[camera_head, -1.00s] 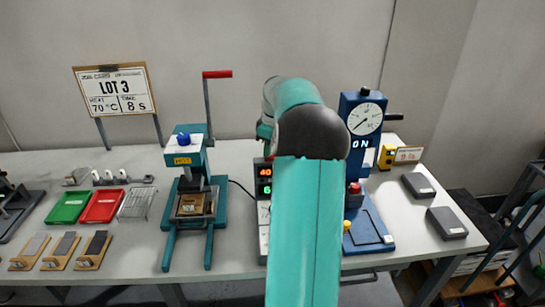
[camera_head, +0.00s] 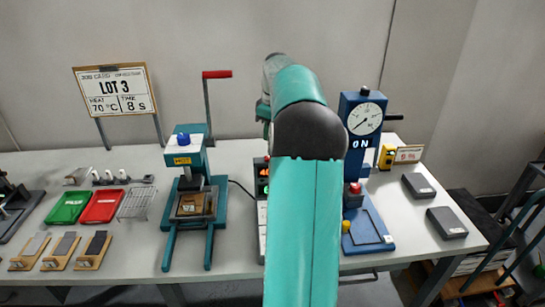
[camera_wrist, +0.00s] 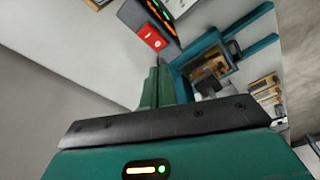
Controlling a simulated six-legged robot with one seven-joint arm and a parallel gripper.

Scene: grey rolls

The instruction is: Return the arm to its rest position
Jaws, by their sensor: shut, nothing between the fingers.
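My teal arm (camera_head: 303,225) rises through the middle of the head view, its far end above the bench and in front of the wall. The elbow and forearm hide most of the gripper there. In the wrist view my gripper (camera_wrist: 158,68) shows as narrow green fingers beyond a black bar and teal housing. The fingers are together with nothing between them. They are in the air, apart from the bench and the equipment seen below.
A teal press (camera_head: 192,200) with a red-handled lever stands left of my arm. A controller (camera_head: 262,215) is partly behind my arm. Green (camera_head: 70,206) and red (camera_head: 103,205) trays lie left. The air above the bench is clear.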

